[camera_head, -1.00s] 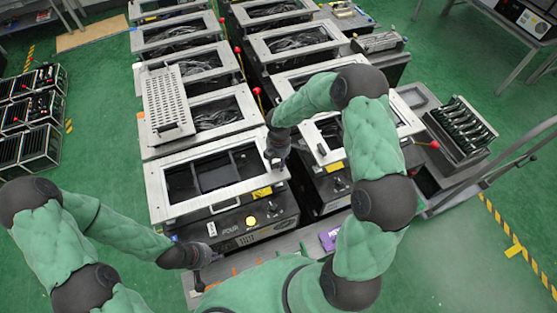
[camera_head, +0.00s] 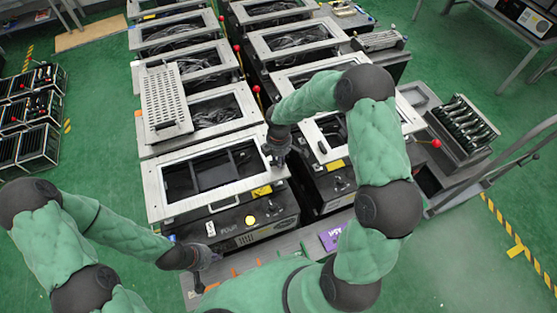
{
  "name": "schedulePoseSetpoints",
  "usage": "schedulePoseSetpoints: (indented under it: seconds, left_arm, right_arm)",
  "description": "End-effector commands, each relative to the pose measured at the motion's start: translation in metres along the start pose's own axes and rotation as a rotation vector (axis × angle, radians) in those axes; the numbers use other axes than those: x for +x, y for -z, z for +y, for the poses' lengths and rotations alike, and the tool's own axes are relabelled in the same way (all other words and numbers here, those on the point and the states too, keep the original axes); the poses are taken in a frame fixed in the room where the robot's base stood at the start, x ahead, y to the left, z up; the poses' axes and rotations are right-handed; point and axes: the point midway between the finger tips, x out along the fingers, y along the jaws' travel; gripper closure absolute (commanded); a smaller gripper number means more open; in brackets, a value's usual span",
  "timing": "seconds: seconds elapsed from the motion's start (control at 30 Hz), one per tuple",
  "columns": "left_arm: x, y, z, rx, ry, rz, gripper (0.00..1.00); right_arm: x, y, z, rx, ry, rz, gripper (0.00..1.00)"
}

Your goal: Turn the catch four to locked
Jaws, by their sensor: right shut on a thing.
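The fixture labelled FOUR (camera_head: 268,228) is the nearest unit, with a pale metal top frame (camera_head: 190,208), a dark open interior and a yellow button (camera_head: 250,220) on its front. My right gripper (camera_head: 277,160) reaches down from above to the right edge of this frame. It is shut on what I take to be the catch, which the fingers and wrist almost wholly hide, so its position cannot be read. My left gripper (camera_head: 211,257) is low in front of the unit, apart from it; its fingers are too small and dark to judge.
Similar framed units stand behind and to the right, some with red-knobbed levers (camera_head: 257,89). A perforated plate (camera_head: 166,102) lies on the unit behind. A purple box (camera_head: 331,238) sits on the front ledge. A cart with dark parts (camera_head: 462,128) stands at the right.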

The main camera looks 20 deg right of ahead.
Motion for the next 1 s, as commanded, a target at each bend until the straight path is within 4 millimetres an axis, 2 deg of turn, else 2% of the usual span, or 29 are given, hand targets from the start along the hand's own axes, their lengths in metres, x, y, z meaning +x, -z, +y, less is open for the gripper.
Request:
schedulePoseSetpoints:
  seconds: [0.2,1.0]
  left_arm:
    - [0.018,0.001,-0.006,0.000,0.000,0.000,1.00]
    - [0.065,0.003,-0.023,0.000,0.000,0.000,1.00]
  right_arm:
    - [0.003,-0.001,-0.001,0.206,-0.002,0.001,1.00]
    - [0.002,-0.001,-0.006,0.960,-0.002,0.002,1.00]
